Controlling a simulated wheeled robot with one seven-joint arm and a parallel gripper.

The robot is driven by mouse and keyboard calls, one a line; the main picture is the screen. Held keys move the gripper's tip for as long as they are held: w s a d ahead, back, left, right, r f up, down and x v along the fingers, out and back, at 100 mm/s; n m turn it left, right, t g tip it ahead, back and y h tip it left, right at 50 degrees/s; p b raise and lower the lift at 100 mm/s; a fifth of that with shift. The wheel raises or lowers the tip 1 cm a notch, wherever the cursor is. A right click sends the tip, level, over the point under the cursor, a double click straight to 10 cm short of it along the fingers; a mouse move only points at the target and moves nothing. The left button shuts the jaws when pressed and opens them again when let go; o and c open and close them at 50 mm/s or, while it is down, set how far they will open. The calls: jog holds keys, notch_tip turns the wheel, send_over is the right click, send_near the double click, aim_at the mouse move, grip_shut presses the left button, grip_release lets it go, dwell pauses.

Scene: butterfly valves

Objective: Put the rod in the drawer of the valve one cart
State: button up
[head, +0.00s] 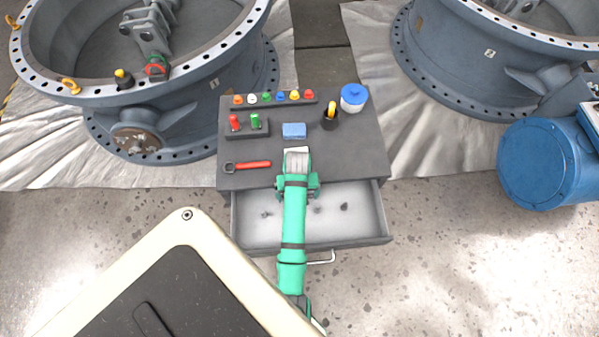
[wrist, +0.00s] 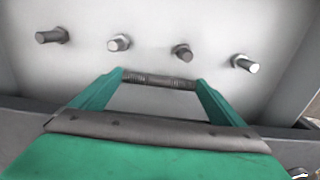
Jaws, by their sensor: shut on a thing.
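The rod (wrist: 158,80) is a short, dark threaded piece. My gripper (wrist: 160,79) is shut on it, one green fingertip at each end, with the rod lying crosswise in the wrist view. The cart (head: 345,160) stands in the middle of the head view, its drawer (head: 245,232) pulled open toward me. My gripper is over the drawer, and the light drawer floor shows behind the rod in the wrist view. My arm hides the middle of the drawer in the head view, and the rod cannot be seen there. The gap between rod and floor is hard to judge.
Several bolts (wrist: 118,43) are in the drawer beyond the rod. The cart top holds a red wrench (head: 250,165), a blue block (head: 294,130), a blue-lidded jar (head: 353,97) and coloured knobs. Large valves (head: 200,90) stand behind, left and right. A blue motor (head: 545,163) is at right.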

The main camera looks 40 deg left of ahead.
jog(key=shift+f, duration=0.4)
jog(key=shift+a+f, duration=0.1)
jog(key=shift+f, duration=0.15)
jog(key=o, duration=0.9)
jog(key=shift+r, duration=3.95)
